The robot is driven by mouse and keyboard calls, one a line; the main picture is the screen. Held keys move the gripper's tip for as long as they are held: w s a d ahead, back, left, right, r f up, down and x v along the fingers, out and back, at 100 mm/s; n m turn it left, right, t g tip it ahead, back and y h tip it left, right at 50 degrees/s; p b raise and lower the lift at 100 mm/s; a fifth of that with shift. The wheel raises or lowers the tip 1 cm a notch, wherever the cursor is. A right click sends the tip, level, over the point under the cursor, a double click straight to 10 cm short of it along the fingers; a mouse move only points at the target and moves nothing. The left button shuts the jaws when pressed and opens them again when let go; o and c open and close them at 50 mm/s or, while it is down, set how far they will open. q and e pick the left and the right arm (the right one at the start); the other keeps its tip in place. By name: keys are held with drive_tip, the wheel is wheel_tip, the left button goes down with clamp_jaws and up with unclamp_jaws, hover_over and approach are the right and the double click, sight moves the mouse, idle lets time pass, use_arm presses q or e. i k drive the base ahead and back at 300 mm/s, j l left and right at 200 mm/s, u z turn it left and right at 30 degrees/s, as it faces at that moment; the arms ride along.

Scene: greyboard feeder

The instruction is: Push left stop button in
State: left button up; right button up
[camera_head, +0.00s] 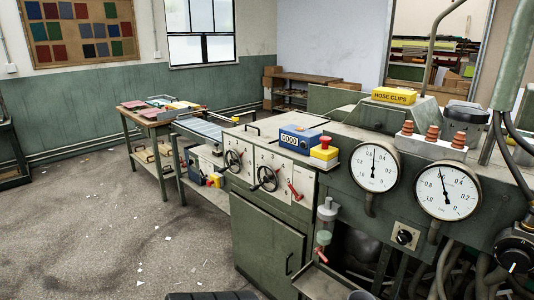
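A red mushroom-shaped stop button (325,141) sits on a yellow box (324,153) on top of the green machine, right of the blue box. Further left and lower, a second small yellow box (216,180) is mounted at the machine's left end. It has a small red part on its left side, too small to make out clearly. I cannot tell from this view how far either button is pressed. Neither of my grippers is in view.
The green machine (266,241) carries handwheels, red levers, two round gauges (374,167) and a blue box (300,139). A yellow hose clips box (394,96) lies on top. A roller table (202,129) and workbench stand left. The floor (110,235) at left is mostly open, with scraps.

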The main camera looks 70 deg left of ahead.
sight(325, 140)
drive_tip(key=u, duration=1.9)
